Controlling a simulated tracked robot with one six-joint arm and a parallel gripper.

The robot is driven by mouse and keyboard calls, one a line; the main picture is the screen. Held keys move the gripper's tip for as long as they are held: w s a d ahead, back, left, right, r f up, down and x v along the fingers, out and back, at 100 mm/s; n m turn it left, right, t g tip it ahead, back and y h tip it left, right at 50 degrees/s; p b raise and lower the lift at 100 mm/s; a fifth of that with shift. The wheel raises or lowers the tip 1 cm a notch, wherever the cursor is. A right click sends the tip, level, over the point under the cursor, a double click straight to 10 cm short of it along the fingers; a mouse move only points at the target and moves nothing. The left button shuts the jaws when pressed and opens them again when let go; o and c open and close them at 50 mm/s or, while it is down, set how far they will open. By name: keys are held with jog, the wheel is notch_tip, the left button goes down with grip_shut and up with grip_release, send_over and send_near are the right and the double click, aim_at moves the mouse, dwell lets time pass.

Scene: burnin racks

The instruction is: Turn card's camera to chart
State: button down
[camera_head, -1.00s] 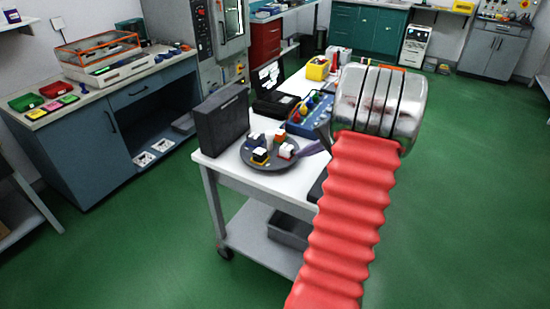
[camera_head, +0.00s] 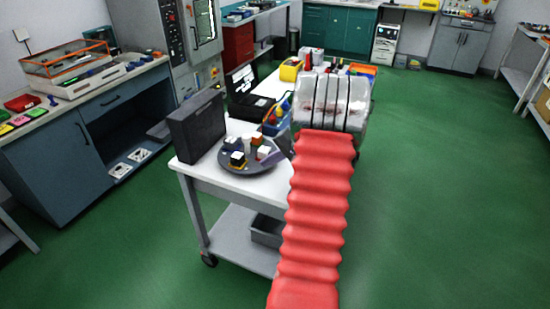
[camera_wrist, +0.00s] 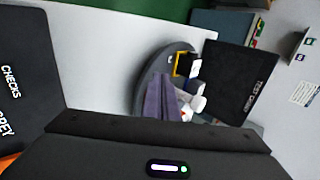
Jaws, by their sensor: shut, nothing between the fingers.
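A round dark plate (camera_head: 250,169) lies on the white trolley top with several small camera-like blocks on it.
A dark panel reading "CHECKS" and "GREY" (camera_wrist: 28,45) lies at the wrist view's left. Green floor is clear on the right.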

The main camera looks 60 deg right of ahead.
aim_at(246, 164)
jog(key=w, duration=0.1)
jog(key=w+f, duration=0.1)
jog(key=w, duration=0.1)
jog(key=w+a+f, duration=0.1)
jog(key=shift+w, duration=1)
jog(key=shift+s, duration=0.1)
jog(key=shift+a, duration=0.1)
